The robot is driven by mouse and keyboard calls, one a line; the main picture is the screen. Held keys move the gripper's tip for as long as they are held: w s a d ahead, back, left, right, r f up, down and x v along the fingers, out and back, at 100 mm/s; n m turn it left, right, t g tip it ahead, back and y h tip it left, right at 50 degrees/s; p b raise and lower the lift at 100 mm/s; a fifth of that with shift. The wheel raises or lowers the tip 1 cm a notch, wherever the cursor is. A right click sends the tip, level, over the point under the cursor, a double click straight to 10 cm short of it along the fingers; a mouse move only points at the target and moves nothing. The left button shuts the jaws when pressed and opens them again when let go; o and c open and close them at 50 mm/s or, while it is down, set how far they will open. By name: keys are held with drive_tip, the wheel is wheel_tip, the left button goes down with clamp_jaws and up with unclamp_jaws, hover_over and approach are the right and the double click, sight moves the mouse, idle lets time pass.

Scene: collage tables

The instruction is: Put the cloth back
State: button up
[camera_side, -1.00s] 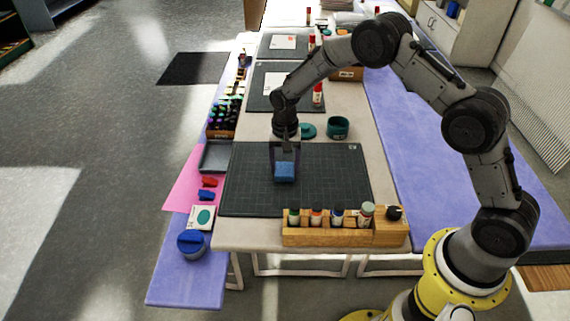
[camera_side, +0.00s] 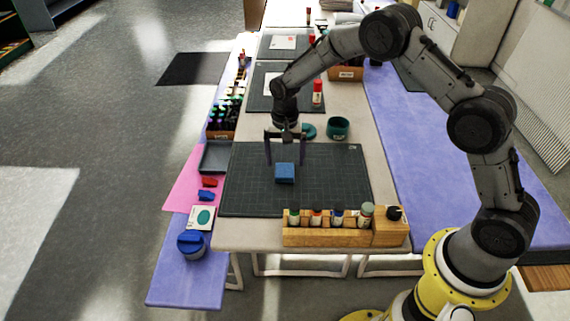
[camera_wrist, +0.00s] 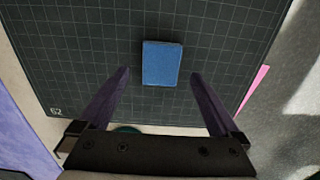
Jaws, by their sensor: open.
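A blue folded block, which looks like the cloth (camera_side: 285,172), lies flat on the dark gridded cutting mat (camera_side: 335,185). In the wrist view the cloth (camera_wrist: 161,63) is a plain blue rectangle, with bare mat on every side. My gripper (camera_side: 286,161) is open and empty above the mat, with its fingertips higher than the cloth and spread wider than it. In the wrist view the two dark fingers of my gripper (camera_wrist: 160,74) point toward either side of the cloth, without touching it.
A wooden rack (camera_side: 325,234) with several bottles stands along the front edge. A grey tray (camera_side: 215,157) sits left of the mat, near red and blue pieces. A teal cup (camera_side: 338,127) and teal lid (camera_side: 308,131) stand behind. The mat around the cloth is clear.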

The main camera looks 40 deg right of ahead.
sight(285, 170)
wheel_tip(285, 170, up, 9)
drive_tip(key=shift+r, duration=0.15)
drive_tip(key=s+d+r+n+t, duration=0.2)
drive_tip(key=s+r+n+t, duration=0.15)
drive_tip(key=s+r, duration=1.25)
drive_tip(key=s+n+t, duration=0.2)
drive_tip(key=s+n, duration=0.3)
drive_tip(key=s, duration=1.3)
